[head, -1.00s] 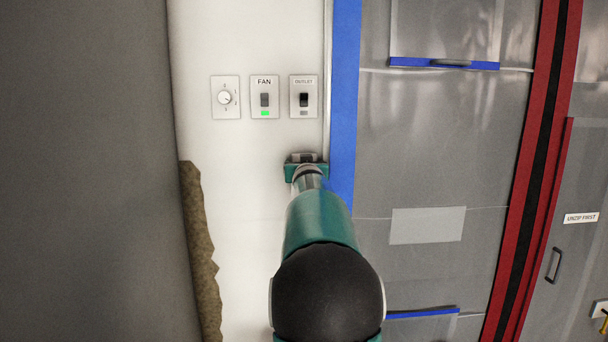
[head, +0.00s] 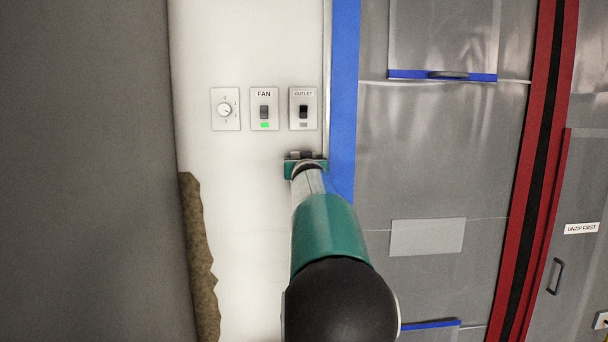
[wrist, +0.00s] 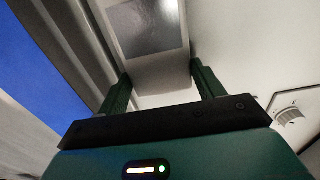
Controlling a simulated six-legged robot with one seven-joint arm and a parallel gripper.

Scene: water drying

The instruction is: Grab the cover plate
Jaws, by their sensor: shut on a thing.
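My gripper (head: 305,158) is at the wall just below the switch plate marked OUTLET. In the wrist view its two green fingers (wrist: 160,72) stand on either side of a pale plate with a glossy grey face, which I take for the cover plate (wrist: 150,30). The fingers are shut on its sides near its lower edge. The plate's far end is cut off by the picture. In the head view my gripper and arm hide most of what is held. I cannot tell whether the plate is clear of the wall.
The OUTLET switch (head: 303,109), the FAN switch (head: 264,109) with a green light and a dial (head: 225,109) sit in a row above my gripper. Blue tape (head: 343,100) runs close on the right, beside grey plastic sheeting (head: 430,160). A torn brown edge (head: 198,260) is at left.

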